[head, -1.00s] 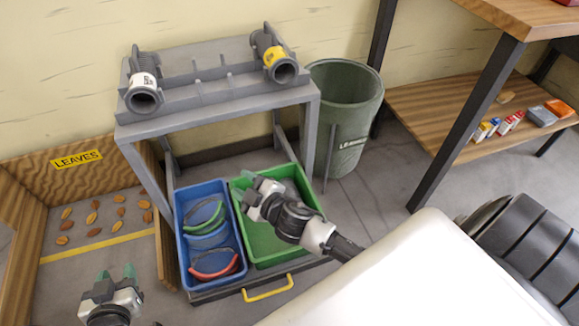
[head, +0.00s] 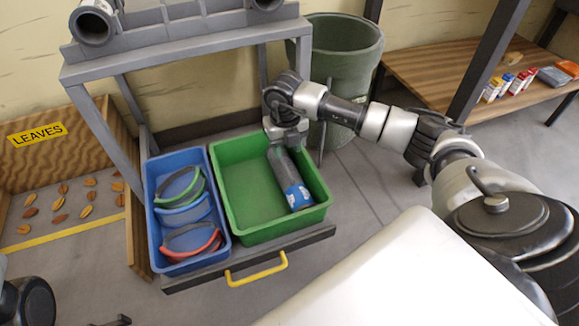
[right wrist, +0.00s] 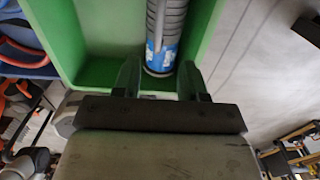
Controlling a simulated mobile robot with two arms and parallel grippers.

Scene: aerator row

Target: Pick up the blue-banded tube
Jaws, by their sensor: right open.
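The blue-banded tube (head: 290,183) is grey with a blue band near its front end. It lies lengthwise in the green bin (head: 241,227), along the right side. My right gripper (head: 286,140) is over the back of the green bin, above the tube's far end; its fingertips are hard to make out there. In the right wrist view the gripper (right wrist: 160,78) is open, with the tube's banded end (right wrist: 162,55) seen between and beyond the fingers. I cannot tell the gap in depth.
A blue bin (head: 157,237) with several curved-handled items stands left of the green one, on a tray with a yellow handle (head: 257,271). The grey rack (head: 190,41) stands over the bins' back. A green barrel (head: 345,50) is behind right.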

